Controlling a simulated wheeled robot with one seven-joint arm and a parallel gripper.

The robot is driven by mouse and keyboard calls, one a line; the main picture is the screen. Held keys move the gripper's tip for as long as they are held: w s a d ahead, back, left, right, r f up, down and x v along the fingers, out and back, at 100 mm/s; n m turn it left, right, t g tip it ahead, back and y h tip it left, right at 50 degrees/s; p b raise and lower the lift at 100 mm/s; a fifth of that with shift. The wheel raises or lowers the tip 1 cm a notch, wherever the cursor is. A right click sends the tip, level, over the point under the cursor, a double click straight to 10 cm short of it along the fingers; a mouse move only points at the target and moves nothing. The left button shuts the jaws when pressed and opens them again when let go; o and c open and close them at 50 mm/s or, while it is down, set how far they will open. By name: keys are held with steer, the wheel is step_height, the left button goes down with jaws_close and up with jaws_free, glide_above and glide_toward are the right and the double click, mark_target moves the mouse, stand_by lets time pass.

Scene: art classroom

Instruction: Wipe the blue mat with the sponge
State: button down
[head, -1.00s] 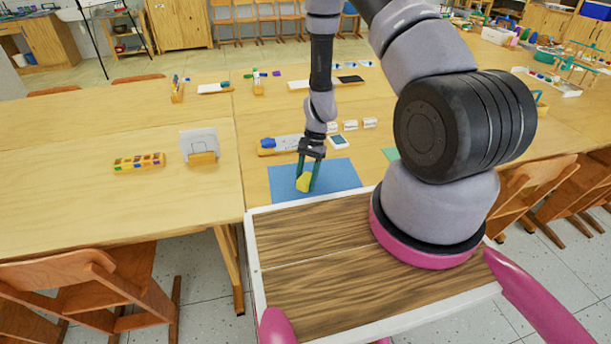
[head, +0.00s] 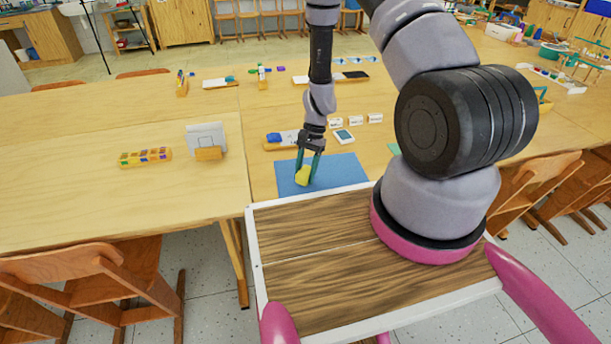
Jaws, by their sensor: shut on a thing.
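The blue mat (head: 340,170) lies flat on the wooden table, just beyond my own wood-topped tray. My gripper (head: 307,174) points down over the left part of the mat. It is shut on the yellow sponge (head: 302,177). The sponge is low over the mat and appears to be at its surface, but I cannot tell for sure whether it touches. My gripper and the sponge hide a small part of the mat.
Behind the mat lie a wooden tray with a blue item (head: 274,139), a small device with a screen (head: 344,136) and several white cards (head: 356,121). A card holder (head: 208,154) and a paint-block rack (head: 145,157) stand to the left. Chairs (head: 95,277) flank the table.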

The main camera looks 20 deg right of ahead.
mark_target(305, 170)
steer(key=shift+d+r, duration=0.15)
steer(key=shift+r, duration=3.45)
